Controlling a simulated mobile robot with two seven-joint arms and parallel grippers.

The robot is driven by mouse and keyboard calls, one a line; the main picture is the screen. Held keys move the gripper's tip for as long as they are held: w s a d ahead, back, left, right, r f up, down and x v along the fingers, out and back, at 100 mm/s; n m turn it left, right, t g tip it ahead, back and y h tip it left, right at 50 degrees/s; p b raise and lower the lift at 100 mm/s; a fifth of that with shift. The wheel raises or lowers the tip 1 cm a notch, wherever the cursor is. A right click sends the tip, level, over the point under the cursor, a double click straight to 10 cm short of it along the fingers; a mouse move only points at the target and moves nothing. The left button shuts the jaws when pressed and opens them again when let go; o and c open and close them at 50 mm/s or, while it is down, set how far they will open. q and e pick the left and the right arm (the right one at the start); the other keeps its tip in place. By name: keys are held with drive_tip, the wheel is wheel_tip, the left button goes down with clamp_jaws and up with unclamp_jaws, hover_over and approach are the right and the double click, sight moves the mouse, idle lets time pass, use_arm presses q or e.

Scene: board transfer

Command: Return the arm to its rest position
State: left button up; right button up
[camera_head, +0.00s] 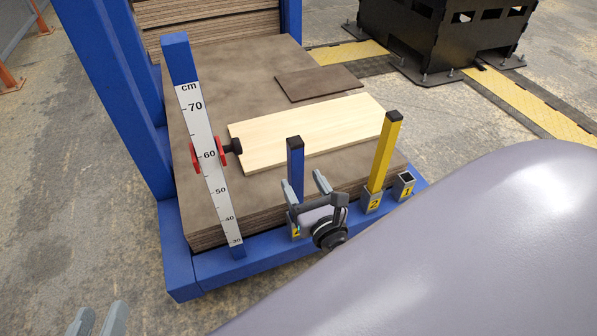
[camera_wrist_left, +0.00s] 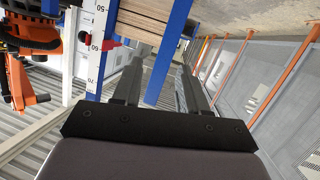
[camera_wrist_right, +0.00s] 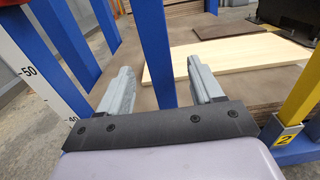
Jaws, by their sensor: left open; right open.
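My right gripper (camera_head: 306,190) is open and empty beside the short blue post at the front edge of the rack in the head view. In the right wrist view its two fingers (camera_wrist_right: 158,90) stand apart, with the blue post (camera_wrist_right: 152,50) showing between them; I cannot tell whether they touch it. My left gripper (camera_head: 98,318) shows only its fingertips at the lower left of the head view, over bare floor. In the left wrist view its fingers (camera_wrist_left: 157,88) are apart and nothing is held between them.
A light wooden board (camera_head: 305,130) and a smaller dark board (camera_head: 318,82) lie on the stack of brown boards (camera_head: 190,80). A yellow post (camera_head: 384,150), a blue ruler post (camera_head: 205,140) with a red clamp and the blue frame (camera_head: 180,275) stand close by. Floor at left is clear.

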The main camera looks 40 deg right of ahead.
drive_tip(key=shift+s, duration=0.25)
idle(0.3)
